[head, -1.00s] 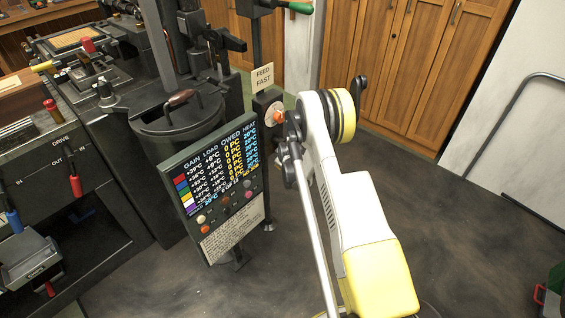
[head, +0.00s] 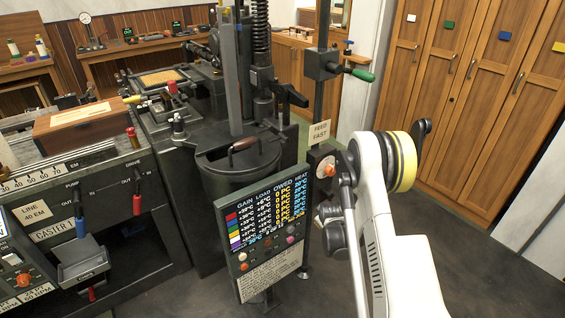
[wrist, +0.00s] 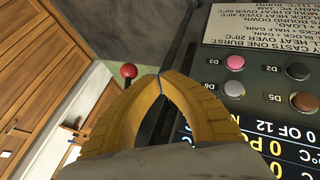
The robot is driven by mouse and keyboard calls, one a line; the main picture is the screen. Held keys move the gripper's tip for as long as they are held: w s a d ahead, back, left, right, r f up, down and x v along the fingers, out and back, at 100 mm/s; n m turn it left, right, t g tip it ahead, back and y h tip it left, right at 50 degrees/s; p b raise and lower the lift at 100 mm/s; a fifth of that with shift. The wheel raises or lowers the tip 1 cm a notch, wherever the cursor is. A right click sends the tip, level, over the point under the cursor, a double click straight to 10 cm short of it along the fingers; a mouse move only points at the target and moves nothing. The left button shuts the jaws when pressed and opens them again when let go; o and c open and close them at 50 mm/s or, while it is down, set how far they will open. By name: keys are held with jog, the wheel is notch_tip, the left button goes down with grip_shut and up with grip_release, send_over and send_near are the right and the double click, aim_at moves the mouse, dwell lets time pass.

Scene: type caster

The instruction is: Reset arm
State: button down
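My arm (head: 408,245) rises in front of the machine at the right of the head view, with its yellow-banded joint (head: 404,162) beside the feed dial. In the wrist view my gripper (wrist: 159,76) shows two yellow fingers with their tips together and nothing visible between them. I cannot tell whether the fingers touch anything there. The head view does not clearly show the fingertips.
The dark display panel (head: 268,215) stands just left of my arm, with the round pot (head: 238,165) behind it. The feed dial (head: 326,167) is close to the arm. A bench with levers (head: 90,220) is at left, and wooden lockers (head: 478,90) stand behind. Floor at the right is clear.

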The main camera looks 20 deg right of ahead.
jog(key=s+a+r+m, duration=0.1)
jog(key=s+a+r, duration=0.2)
jog(key=r, duration=0.6)
jog(key=s+a+r+m+y, duration=0.1)
jog(key=s+a+r, duration=0.3)
jog(key=r, duration=0.6)
jog(key=s+a+r, duration=0.3)
jog(key=r, duration=0.6)
jog(key=s+a+r+m, duration=0.1)
jog(key=s+a+r, duration=0.1)
jog(key=s, duration=0.6)
jog(key=s+a+r+m+y, duration=0.1)
jog(key=s+a+r, duration=0.1)
jog(key=s, duration=0.5)
jog(key=s+a+r, duration=0.2)
jog(key=s+a, duration=0.2)
jog(key=s, duration=0.4)
jog(key=shift+s+r+m+y, duration=0.3)
jog(key=shift+s+r+m, duration=0.05)
jog(key=shift+m, duration=0.05)
